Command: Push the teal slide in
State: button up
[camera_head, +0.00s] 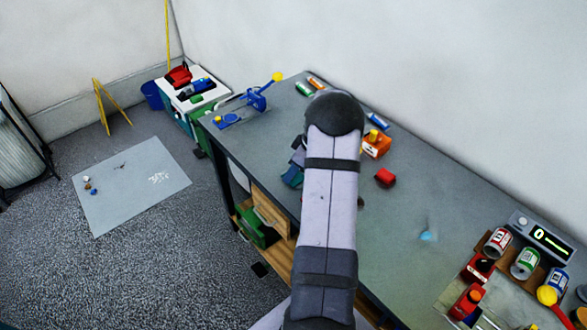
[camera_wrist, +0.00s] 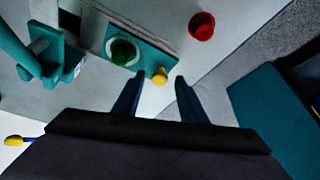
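In the head view, a teal piece (camera_head: 292,177) shows on the bench left of my arm, which hides most of that area and my gripper.
A teal upright fixture (camera_wrist: 45,52) stands left of the plate, and a red round cup-like thing (camera_wrist: 202,26) to its right. A broad teal panel (camera_wrist: 270,105) lies at the right.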

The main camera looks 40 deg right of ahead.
grip_shut()
jog(key=d+b, duration=0.3)
jog(key=d, duration=0.5)
jog(key=shift+d, duration=0.4)
jog(key=shift+d+r, duration=0.1)
jog(key=shift+r, duration=0.05)
grip_release()
jog(key=shift+d, duration=0.1)
jog(key=shift+b, duration=0.3)
jog(key=b+v, duration=0.2)
jog(key=v, duration=0.5)
jog(key=shift+s, duration=0.15)
